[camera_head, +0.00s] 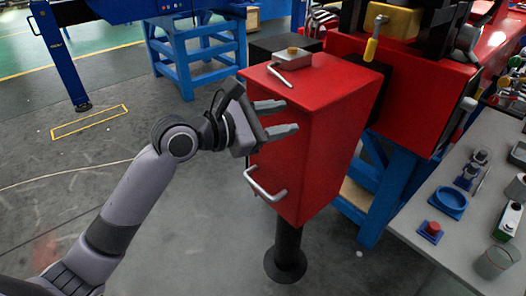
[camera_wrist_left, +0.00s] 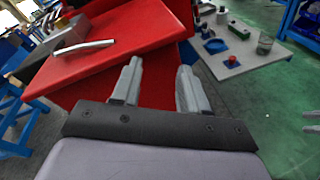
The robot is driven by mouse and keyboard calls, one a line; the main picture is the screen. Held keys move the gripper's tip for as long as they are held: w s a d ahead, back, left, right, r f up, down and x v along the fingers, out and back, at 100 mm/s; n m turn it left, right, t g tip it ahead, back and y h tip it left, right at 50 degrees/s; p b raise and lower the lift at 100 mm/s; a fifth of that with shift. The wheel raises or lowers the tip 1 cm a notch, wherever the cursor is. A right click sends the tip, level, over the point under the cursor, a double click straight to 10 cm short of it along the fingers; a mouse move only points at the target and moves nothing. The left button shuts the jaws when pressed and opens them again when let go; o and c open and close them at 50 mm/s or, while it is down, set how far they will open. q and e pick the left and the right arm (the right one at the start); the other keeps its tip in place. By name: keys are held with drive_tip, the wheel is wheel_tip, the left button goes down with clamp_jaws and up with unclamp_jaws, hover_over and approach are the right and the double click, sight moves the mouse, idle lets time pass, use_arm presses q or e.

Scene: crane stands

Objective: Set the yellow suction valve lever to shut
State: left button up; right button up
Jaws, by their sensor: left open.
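The yellow lever (camera_head: 373,42) shows in the head view on the red machine at the upper middle. It slants down from a yellow block (camera_head: 395,20) and its yellow grip is at the lower end. My left gripper (camera_head: 289,117) is open and empty, in front of the red cabinet, left of and lower in the picture than the lever. Its two fingers, apart, show in the left wrist view (camera_wrist_left: 160,68) against the red cabinet. The lever cannot be made out there. Grey finger-like tips at that view's right edge may be my right gripper; the head view does not show it.
The red cabinet (camera_head: 312,150) stands on a black post (camera_head: 287,250), with a metal lever (camera_head: 283,74) on top and a metal handle (camera_head: 266,188) low in front. A grey bench (camera_head: 450,240) with small parts stands at the right.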

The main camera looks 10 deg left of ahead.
use_arm(q)
wheel_tip(320, 180, down, 7)
drive_tip(key=s+a+m+y, duration=0.1)
drive_tip(key=m, duration=0.2)
drive_tip(key=shift+s+a+y, duration=0.2)
drive_tip(key=shift+a+y, duration=0.05)
drive_tip(key=shift+y, duration=0.05)
drive_tip(key=shift+r, duration=0.1)
